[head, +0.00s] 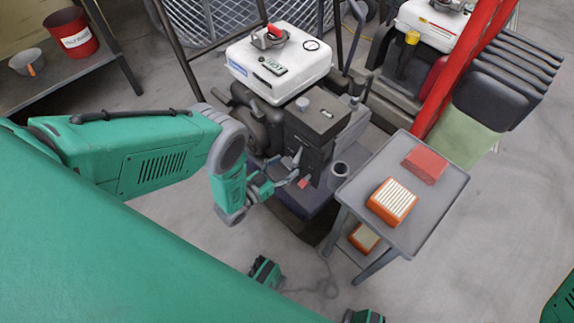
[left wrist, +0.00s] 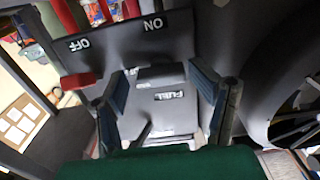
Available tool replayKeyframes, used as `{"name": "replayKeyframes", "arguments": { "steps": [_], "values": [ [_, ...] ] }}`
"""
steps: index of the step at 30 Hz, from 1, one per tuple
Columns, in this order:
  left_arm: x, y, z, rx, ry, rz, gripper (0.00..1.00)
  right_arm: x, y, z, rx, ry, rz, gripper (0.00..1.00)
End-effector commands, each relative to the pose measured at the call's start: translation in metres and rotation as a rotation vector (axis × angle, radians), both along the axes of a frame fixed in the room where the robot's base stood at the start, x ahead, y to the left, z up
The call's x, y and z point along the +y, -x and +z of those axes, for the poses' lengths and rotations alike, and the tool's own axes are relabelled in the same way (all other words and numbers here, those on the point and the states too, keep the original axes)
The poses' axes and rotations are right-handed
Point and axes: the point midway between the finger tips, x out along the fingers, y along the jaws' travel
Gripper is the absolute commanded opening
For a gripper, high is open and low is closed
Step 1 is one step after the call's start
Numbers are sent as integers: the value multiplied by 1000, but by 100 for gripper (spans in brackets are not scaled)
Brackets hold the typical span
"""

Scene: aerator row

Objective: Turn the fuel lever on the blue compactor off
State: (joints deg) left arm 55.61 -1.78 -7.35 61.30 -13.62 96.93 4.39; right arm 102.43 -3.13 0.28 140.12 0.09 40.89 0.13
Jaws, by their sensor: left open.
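The blue compactor (head: 318,118) stands in the middle of the head view, with a white tank on top and a dark blue base. Its front panel, marked FUEL (left wrist: 168,96), ON and OFF, fills the left wrist view. A dark grey block, seemingly the fuel lever (left wrist: 160,74), shows between my fingers, below the ON side. A red piece (left wrist: 79,80) lies by the OFF mark; I cannot tell whether it belongs to the lever. My left gripper (head: 288,180) is open at the panel, its fingers on either side of the dark block. Contact is unclear. My right gripper is not in view.
A grey cart (head: 357,188) with red and orange boxes stands close to the right of the compactor. A second machine with a red frame (head: 462,68) is at the back right. A bench (head: 62,86) with a red bucket is at the far left.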

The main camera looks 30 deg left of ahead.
Motion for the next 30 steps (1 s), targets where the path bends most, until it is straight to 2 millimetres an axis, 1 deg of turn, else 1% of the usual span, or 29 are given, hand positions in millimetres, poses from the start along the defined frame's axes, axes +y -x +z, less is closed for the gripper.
{"name": "replayKeyframes", "arguments": {
  "steps": [1, 9, 15, 19, 30],
  "values": [
    [4, 6, -1, 4, -3, 4, 62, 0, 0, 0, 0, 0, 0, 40],
    [15, 47, -2, 7, -1, -1, 62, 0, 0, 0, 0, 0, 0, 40],
    [21, 65, -3, 9, -1, -2, 62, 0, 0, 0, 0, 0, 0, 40],
    [21, 69, -3, 9, 0, -3, 62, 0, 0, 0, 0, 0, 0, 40],
    [21, 69, -3, 8, 0, -4, 62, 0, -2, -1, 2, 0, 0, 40]
  ]
}}
